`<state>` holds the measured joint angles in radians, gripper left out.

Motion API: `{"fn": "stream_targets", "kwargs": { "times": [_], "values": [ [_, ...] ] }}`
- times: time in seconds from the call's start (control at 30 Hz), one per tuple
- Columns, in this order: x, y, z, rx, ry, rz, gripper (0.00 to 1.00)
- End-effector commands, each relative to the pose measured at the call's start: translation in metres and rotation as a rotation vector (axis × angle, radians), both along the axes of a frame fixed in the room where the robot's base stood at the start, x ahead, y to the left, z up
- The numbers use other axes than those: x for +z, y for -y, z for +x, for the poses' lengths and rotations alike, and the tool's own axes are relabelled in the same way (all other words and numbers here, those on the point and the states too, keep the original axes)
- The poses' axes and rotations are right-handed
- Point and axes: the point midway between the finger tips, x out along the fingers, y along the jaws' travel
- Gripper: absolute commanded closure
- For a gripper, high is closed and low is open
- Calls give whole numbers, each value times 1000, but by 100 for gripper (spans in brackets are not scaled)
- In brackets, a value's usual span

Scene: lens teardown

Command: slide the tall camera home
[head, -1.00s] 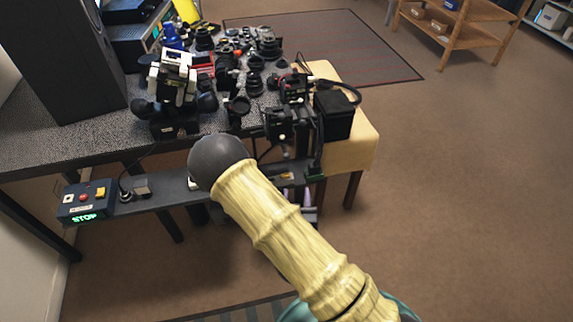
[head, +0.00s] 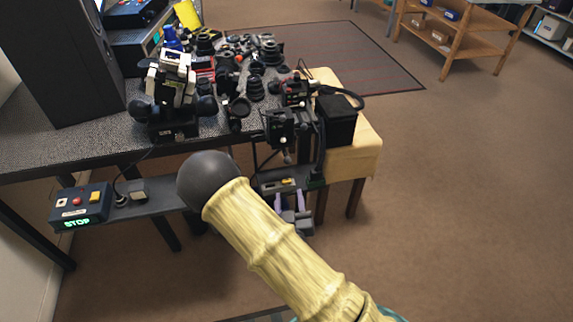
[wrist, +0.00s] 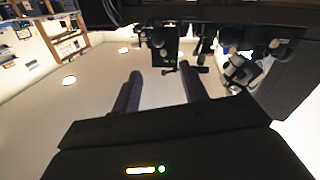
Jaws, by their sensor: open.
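A dark upright device with small knobs (head: 283,128) stands at the right end of the table, beside a black box (head: 337,118). It may be the tall camera, but I cannot tell for sure. A second upright device, white and black (head: 172,80), stands further left on the table. My gripper (head: 290,199) is low in front of the table's right end, below the dark device, its purple fingers pointing up. In the wrist view my gripper (wrist: 159,78) shows two fingers spread with nothing between them. Dark hardware (wrist: 162,42) appears beyond the fingertips. My arm hides part of the shelf.
A narrow dark shelf (head: 155,200) runs along the table front, with a control box (head: 80,205) reading STOP at its left. Several lenses (head: 255,85) crowd the grey table. A yellow-topped stand (head: 360,155) is at the right. Open brown floor lies further right.

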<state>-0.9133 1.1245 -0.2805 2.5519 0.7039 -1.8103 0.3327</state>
Motion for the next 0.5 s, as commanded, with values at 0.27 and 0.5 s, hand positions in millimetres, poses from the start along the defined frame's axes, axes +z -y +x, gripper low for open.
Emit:
{"fn": "stream_targets", "kwargs": {
  "times": [0.27,0.5],
  "values": [
    [-4,1,28,-7,3,3,57],
    [2,-5,64,1,3,1,57]
  ]
}}
